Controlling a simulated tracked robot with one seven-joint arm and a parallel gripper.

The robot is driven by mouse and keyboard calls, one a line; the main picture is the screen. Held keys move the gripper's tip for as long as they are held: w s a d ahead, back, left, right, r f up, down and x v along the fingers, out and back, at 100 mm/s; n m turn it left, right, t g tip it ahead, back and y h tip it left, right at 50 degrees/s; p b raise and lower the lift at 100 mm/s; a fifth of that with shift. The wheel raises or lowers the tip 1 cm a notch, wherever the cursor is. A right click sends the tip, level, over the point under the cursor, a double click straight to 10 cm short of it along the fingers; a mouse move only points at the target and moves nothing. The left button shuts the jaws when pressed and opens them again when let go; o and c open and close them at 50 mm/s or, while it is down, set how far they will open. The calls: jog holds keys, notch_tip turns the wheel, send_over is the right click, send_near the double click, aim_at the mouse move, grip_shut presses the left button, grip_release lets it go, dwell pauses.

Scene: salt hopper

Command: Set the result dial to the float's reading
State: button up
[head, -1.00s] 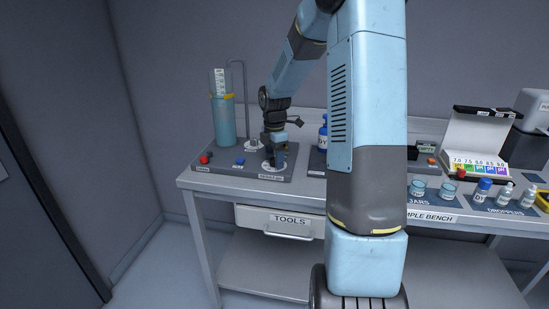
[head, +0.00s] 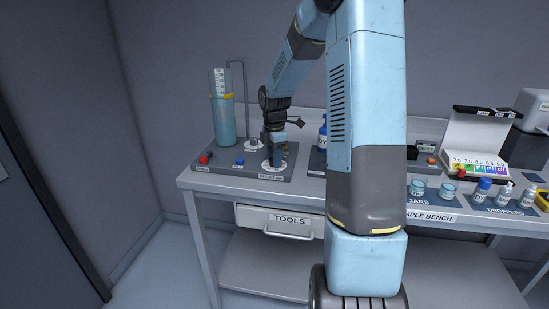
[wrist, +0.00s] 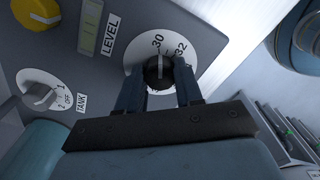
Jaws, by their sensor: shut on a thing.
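The result dial in the wrist view has a white round plate (wrist: 190,42) with the numbers 30 and 32 showing, and a black knob (wrist: 160,72) with a white pointer line. The line points close to the 30. My gripper (wrist: 159,80) is shut on the knob, one finger on each side; the fingers hide the lower part of the plate. In the head view my gripper (head: 273,160) reaches down onto the dial plate (head: 272,168). The blue cylinder (head: 223,125) stands to its left, with a yellow ring and a white scale (head: 219,82) above. The float's reading is too small to read.
The TANK selector (wrist: 40,90), a LEVEL gauge (wrist: 89,28) and a yellow round part (wrist: 36,12) are near the dial. A red button (head: 205,158) and a blue button (head: 239,162) sit on the panel. A blue bottle (head: 323,135) stands just right.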

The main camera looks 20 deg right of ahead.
jog(key=m, duration=0.4)
jog(key=shift+a, duration=0.1)
jog(key=m, duration=0.4)
jog(key=shift+m, duration=0.3)
jog(key=m, duration=0.4)
jog(key=shift+m, duration=0.3)
jog(key=m, duration=0.3)
jog(key=shift+m, duration=0.3)
jog(key=m, duration=0.3)
jog(key=shift+m, duration=0.3)
jog(key=m, duration=0.9)
jog(key=shift+w+r, duration=0.1)
jog(key=shift+m, duration=1.5)
